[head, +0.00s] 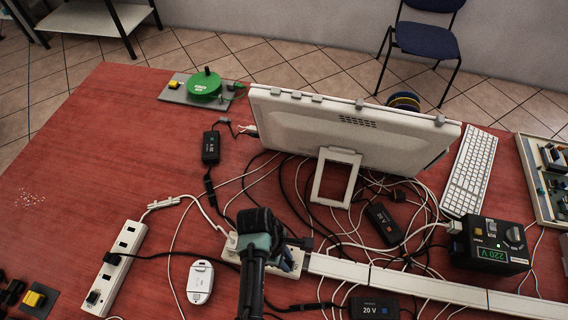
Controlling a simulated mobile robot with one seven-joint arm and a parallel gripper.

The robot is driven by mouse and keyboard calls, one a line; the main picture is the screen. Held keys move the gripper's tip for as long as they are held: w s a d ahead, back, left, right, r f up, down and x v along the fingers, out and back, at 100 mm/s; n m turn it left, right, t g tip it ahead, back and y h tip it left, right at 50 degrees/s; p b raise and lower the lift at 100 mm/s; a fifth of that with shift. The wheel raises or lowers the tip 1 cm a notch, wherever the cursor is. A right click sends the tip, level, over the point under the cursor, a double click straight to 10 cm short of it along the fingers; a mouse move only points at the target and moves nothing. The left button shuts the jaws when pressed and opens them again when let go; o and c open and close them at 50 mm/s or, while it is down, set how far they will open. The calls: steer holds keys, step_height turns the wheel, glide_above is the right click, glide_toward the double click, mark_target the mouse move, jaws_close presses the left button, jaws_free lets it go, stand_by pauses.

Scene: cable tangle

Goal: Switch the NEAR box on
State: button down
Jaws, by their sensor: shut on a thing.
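My gripper (262,240) is over a white socket strip (231,243) in the lower middle of the head view. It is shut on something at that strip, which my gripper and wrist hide. A dark plug (304,242) is beside my gripper at the strip's right end. A second white socket strip (126,243) lies to the left, with a black plug (93,297) at its lower end. I cannot read a NEAR label on any box, nor see the switch state of either strip.
White cable duct (413,283) runs right from the middle strip. A black 220 V box (489,245), a monitor (349,125), a keyboard (470,172), a white mouse-like device (200,281) and black adapters (383,224) surround tangled cables.

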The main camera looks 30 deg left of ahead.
steer(key=shift+d+r+y+p, duration=0.2)
steer(key=shift+r+y+p, duration=0.1)
steer(key=shift+y+p, duration=0.15)
steer(key=shift+f+g+y, duration=0.25)
steer(key=shift+g+y, duration=0.05)
steer(key=shift+y, duration=0.35)
steer(key=c, duration=0.7)
jaws_free()
steer(key=shift+d, duration=0.1)
steer(key=r, duration=1.3)
steer(key=shift+a, duration=0.4)
